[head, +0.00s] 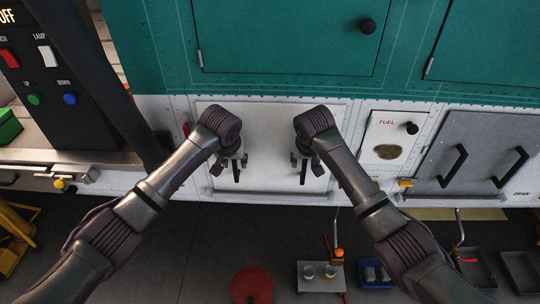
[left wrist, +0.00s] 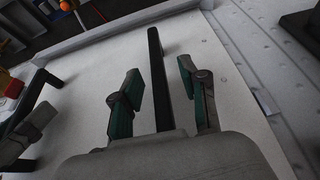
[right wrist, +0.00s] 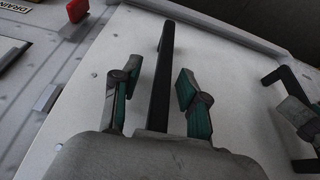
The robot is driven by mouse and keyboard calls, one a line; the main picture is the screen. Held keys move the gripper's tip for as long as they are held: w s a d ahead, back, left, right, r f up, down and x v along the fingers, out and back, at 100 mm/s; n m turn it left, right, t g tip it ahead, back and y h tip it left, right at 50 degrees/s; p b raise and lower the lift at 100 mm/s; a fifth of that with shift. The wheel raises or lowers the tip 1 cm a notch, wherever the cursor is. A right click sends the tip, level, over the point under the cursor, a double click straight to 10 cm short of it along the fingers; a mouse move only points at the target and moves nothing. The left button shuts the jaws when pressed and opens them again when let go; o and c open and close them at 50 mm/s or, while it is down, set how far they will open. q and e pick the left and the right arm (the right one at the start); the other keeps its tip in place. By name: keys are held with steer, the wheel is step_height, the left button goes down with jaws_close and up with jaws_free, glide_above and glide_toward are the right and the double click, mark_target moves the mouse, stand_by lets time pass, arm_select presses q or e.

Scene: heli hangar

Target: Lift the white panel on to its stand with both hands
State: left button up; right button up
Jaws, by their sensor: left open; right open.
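The white panel (head: 268,140) sits flat against the lower white band of the helicopter side, with two black bar handles. My left gripper (head: 230,165) is open at the panel's left handle; in the left wrist view its fingers (left wrist: 158,90) stand on either side of that black handle (left wrist: 157,60). My right gripper (head: 309,163) is open at the right handle; in the right wrist view its fingers (right wrist: 152,92) stand on either side of that handle (right wrist: 163,60). Neither gripper is visibly closed on its handle. I cannot make out the stand for certain.
A small FUEL door (head: 392,137) and a grey panel with two black handles (head: 470,155) are to the right. A dark switch column (head: 75,75) stands at the left. On the floor below are a red round object (head: 252,286) and a blue tray (head: 377,274).

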arm_select(q)
jaws_close()
arm_select(e)
jaws_close()
arm_select(q)
steer(key=shift+r, duration=0.15)
arm_select(e)
steer(key=shift+r, duration=0.15)
